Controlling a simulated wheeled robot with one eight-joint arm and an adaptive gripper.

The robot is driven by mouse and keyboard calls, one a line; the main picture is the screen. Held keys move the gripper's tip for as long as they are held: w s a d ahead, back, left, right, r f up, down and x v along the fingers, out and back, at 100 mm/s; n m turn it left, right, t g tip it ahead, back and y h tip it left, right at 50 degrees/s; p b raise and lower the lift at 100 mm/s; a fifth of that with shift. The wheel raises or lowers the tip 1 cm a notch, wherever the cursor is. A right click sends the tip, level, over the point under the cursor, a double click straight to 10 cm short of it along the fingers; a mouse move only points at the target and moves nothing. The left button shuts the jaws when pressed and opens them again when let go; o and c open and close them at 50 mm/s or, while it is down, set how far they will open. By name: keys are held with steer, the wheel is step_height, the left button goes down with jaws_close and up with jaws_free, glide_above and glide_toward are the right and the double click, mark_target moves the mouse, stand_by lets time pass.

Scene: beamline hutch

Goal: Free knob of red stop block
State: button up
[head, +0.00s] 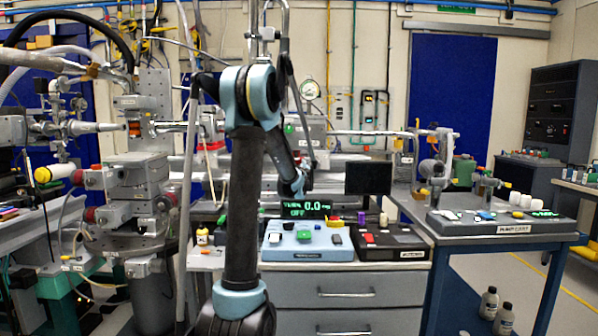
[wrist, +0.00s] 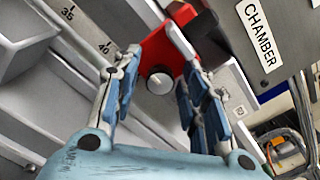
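In the wrist view, a red stop block (wrist: 160,48) sits on a grey rail whose scale shows 35 and 40. A round pale grey knob (wrist: 159,83) is on the block's near side. My gripper (wrist: 157,52) is open, with one finger to the left of the knob and one to its right. Gaps show between the knob and both fingers, and nothing is held. I cannot tell how far the fingertips are from the block in depth. In the head view my arm blocks part of the bench, and I cannot make out the gripper or the stop block there.
A grey housing labelled CHAMBER (wrist: 262,35) stands close to the right finger, with a dark part beside the block. Cables and tubing (wrist: 283,145) lie at lower right.

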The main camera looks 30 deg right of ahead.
stand_by(0.3)
steer(key=v, duration=1.2)
steer(key=shift+w+f, duration=0.1)
steer(key=a+f+n+g+y, duration=0.15)
steer(key=a+n+y, duration=0.5)
steer(key=a, duration=0.85)
steer(key=a+f+n+y, duration=0.35)
steer(key=a+n, duration=0.55)
steer(key=a, duration=0.7)
steer(key=s+a+f+n+g+y, duration=0.1)
steer(key=s+a+f+n+g, duration=0.2)
steer(key=s+a+f+n, duration=0.4)
steer(key=s+a+f+n+g+y, duration=0.1)
steer(key=s+a+f+n+g, duration=0.35)
steer(key=s+a, duration=0.4)
steer(key=s+f+n+g+h, duration=0.1)
steer(key=s+f+n, duration=0.3)
steer(key=s, duration=0.4)
steer(key=s+f+n+g+h, duration=0.1)
steer(key=s+f+n+g, duration=0.2)
steer(key=s, duration=0.6)
steer(key=shift+f+n+h, duration=0.4)
steer(key=shift+f+n, duration=0.1)
steer(key=shift+f, duration=0.35)
